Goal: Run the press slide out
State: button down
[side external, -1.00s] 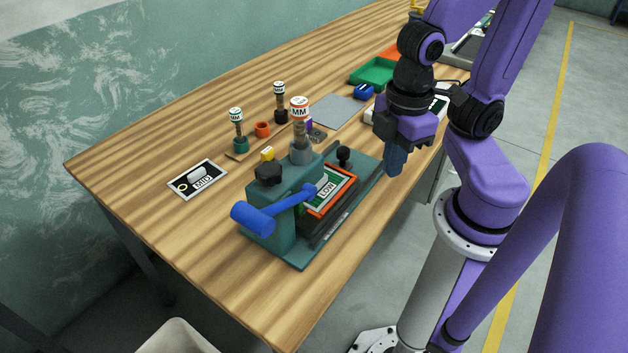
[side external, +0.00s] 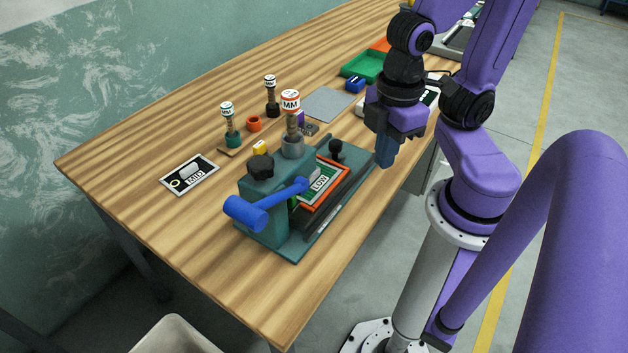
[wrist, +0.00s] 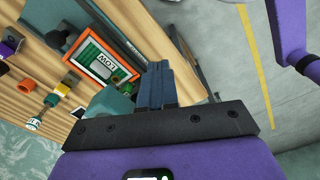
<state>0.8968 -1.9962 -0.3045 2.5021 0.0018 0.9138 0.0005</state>
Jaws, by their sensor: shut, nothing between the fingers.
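The teal press (side external: 262,200) stands near the table's front edge, with a blue lever (side external: 268,202) over its front. Its slide carries an orange-rimmed green plate labelled LOW (side external: 320,184), partly under the press head. A black knob (side external: 335,147) stands at the back end of the press base. My gripper (side external: 385,158) is shut and empty, fingers pointing down, to the right of the knob and apart from it. In the wrist view the shut blue fingers (wrist: 158,82) show beside the LOW plate (wrist: 103,60). How far the slide sits inside the press is partly hidden.
Several stamps, one labelled MM (side external: 291,108), stand behind the press. A MID plate (side external: 190,175) lies to the left. A grey sheet (side external: 330,104), a green tray (side external: 362,66) and a small blue object (side external: 355,84) lie farther back.

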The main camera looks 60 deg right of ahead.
jog(key=c, duration=1.4)
grip_release()
jog(key=o, duration=0.6)
jog(key=shift+w+m, duration=0.3)
jog(key=shift+w, duration=0.05)
jog(key=shift+c, duration=0.2)
jog(key=shift+o, duration=0.4)
jog(key=w+d+r+m, duration=0.3)
jog(key=w+d+m, duration=0.1)
jog(key=w+m, duration=0.4)
jog(key=shift+w+d, duration=0.15)
jog(key=shift+w, duration=1)
notch_tip(320, 180, up, 2)
jog(key=m, duration=0.7)
send_over(335, 141)
notch_tip(335, 141, down, 17)
jog(key=shift+f, duration=0.15)
grip_shut()
